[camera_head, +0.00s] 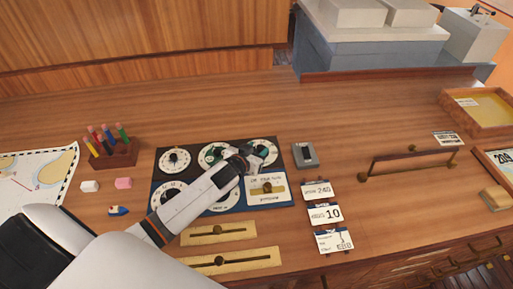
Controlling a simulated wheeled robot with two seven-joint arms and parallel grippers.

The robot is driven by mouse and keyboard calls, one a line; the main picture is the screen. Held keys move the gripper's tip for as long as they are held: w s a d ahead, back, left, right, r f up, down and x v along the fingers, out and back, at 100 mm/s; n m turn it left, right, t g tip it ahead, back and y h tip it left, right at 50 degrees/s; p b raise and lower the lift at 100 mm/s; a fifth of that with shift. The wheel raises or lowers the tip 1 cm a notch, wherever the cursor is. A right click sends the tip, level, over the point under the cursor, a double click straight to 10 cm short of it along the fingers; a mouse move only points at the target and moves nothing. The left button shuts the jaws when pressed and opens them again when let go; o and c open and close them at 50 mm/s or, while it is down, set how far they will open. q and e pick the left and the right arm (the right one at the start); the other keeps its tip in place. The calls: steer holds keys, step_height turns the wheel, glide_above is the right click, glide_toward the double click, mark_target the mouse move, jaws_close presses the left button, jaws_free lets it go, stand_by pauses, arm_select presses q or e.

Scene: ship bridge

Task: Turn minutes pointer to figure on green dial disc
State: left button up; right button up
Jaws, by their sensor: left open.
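A dark blue panel (157,180) lies on the desk and carries several white round dials. The upper left dial (174,160) shows clearly with its dark pointer. The upper middle dial (210,154) has greenish parts near its centre, partly hidden by my gripper. The upper right dial (262,143) is also partly covered. I cannot tell for sure which one is the green disc or where its minutes pointer points. My left gripper (258,157) is open over the panel, between the upper middle and upper right dials. Whether it touches a pointer is unclear. My forearm covers part of the lower dials.
A pen block (112,155), erasers and a chart (35,180) lie left. Brass slider plates (240,262) lie in front. A long handle (410,160) stands right.

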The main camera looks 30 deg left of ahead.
arm_select(q)
steer(key=shift+w+f, duration=0.1)
steer(key=shift+w, duration=0.15)
arm_select(e)
steer(key=shift+s+a, duration=0.15)
steer(key=shift+a, duration=0.15)
arm_select(q)
jaws_close()
steer(key=shift+a, duration=0.1)
arm_select(e)
steer(key=shift+s+r, duration=0.1)
steer(key=shift+s, duration=0.05)
steer(key=shift+r, duration=0.1)
